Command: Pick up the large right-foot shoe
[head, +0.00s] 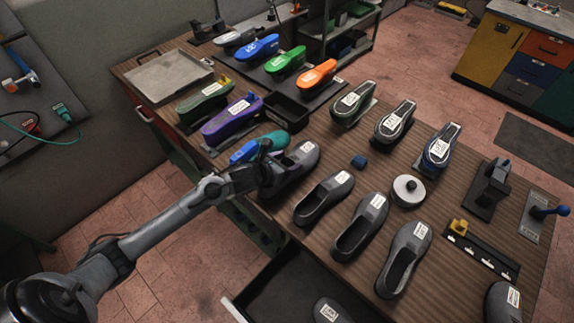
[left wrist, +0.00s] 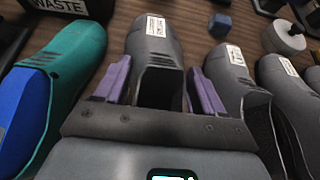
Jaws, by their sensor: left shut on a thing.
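Several grey shoes with white labels stand in a row on the table. The label print is too small for me to tell size or foot. My left gripper (head: 268,170) is at the leftmost grey shoe (head: 303,155), over its open heel end. In the left wrist view its purple fingers (left wrist: 160,84) are on either side of that shoe (left wrist: 152,42), shut on it. The arm hides part of the shoe in the head view, and I cannot tell whether it is off the table. Another grey shoe (head: 327,199) stands close to its right. My right gripper is not in view.
A teal and blue shoe form (head: 262,146) lies close left of the held shoe. A black waste bin (head: 287,108) is behind it. A small blue block (head: 359,161) and a round grey weight (head: 408,190) stand to the right. An open dark drawer (head: 290,291) is in front.

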